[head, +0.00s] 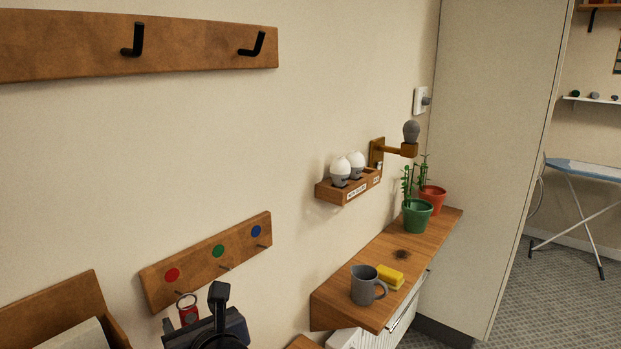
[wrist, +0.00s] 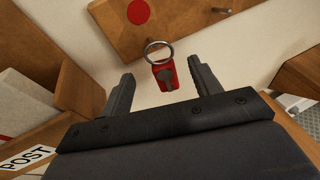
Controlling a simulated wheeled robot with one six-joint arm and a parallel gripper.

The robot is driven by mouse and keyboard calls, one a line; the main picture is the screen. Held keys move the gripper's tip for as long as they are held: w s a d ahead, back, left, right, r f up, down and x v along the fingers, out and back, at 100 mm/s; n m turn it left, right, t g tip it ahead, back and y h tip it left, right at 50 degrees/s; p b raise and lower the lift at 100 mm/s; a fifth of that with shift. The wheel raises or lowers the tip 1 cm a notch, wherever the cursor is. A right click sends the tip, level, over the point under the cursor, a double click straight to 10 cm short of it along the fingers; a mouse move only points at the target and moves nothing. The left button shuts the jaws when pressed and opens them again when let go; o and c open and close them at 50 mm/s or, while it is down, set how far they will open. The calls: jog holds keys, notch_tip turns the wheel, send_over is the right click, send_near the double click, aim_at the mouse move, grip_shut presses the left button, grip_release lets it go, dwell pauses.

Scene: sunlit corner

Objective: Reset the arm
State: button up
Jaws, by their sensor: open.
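My gripper (head: 218,312) shows at the bottom of the head view, in front of the wall below the peg board (head: 213,259). In the wrist view my gripper (wrist: 160,76) has its two fingers spread apart with nothing clamped between them. A red key tag (wrist: 165,76) with a metal ring is seen between and beyond the fingertips. In the head view the red tag (head: 188,314) hangs at the peg under the red dot, just left of my gripper. The ring's contact with the peg is hard to make out.
A wooden shelf (head: 330,304) on the right holds a grey mug (head: 364,287), a yellow sponge (head: 391,277) and potted plants. A hook rail (head: 200,48) is above. A wooden holder (head: 80,300) is at lower left; a box marked POST (wrist: 25,156) is close in the wrist view.

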aim_at(186, 309)
jog(key=shift+x, duration=1.9)
